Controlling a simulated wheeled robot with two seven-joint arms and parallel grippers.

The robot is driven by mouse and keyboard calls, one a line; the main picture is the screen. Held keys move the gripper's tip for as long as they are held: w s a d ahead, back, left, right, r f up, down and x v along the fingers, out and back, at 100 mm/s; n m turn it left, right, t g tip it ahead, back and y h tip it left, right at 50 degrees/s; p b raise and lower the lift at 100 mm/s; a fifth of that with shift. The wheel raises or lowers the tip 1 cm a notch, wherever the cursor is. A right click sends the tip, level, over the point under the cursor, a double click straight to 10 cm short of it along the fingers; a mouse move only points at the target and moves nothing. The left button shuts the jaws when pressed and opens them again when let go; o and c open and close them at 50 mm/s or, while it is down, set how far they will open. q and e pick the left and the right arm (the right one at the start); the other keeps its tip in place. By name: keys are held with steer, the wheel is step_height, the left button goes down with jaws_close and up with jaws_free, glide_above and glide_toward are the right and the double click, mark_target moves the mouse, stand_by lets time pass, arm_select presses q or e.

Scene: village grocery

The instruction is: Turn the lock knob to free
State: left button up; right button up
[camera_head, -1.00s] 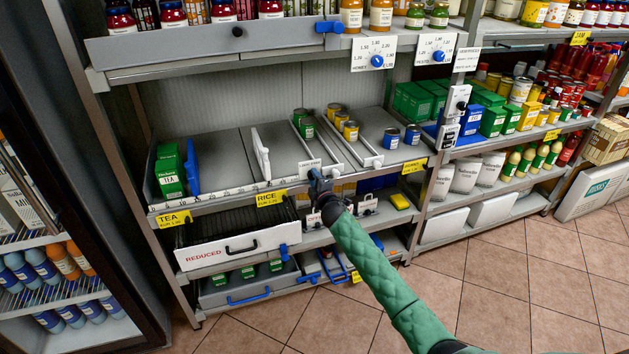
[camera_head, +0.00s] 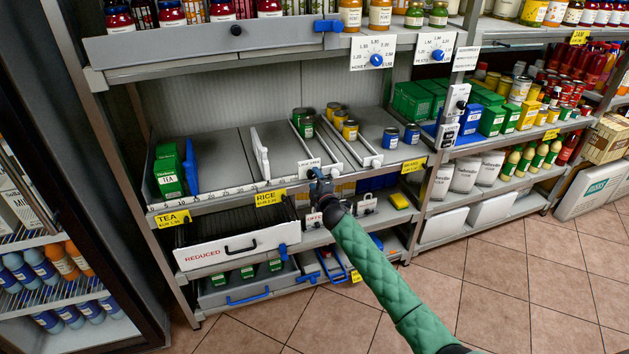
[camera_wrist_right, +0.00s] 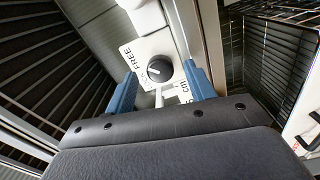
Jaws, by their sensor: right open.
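The lock knob (camera_wrist_right: 159,70) is a round black knob with a light mark, on a white plate (camera_wrist_right: 148,50) that reads FREE on its upper left part. In the head view the white plate (camera_head: 309,163) sits on the shelf's front edge, and the knob is hidden by my gripper. My right gripper (camera_wrist_right: 160,76) is open, with one blue finger on each side of the knob. I cannot tell whether the fingers touch it. In the head view the right gripper (camera_head: 318,176) is at the shelf edge. My left gripper is not in view.
Green tea boxes (camera_head: 168,172) and several cans (camera_head: 345,128) stand on the divided shelf. A REDUCED drawer (camera_head: 235,247) is below to the left. Price knobs (camera_head: 376,60) are above. The tiled floor (camera_head: 540,275) at right is clear.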

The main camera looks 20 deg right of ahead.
steer(key=s, duration=0.3)
steer(key=shift+d+f+b, duration=0.1)
steer(key=shift+f+b, duration=0.05)
steer(key=shift+b, duration=0.15)
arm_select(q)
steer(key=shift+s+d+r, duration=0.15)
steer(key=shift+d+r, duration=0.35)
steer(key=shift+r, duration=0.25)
arm_select(e)
steer(key=s, duration=0.3)
steer(key=shift+s, duration=0.2)
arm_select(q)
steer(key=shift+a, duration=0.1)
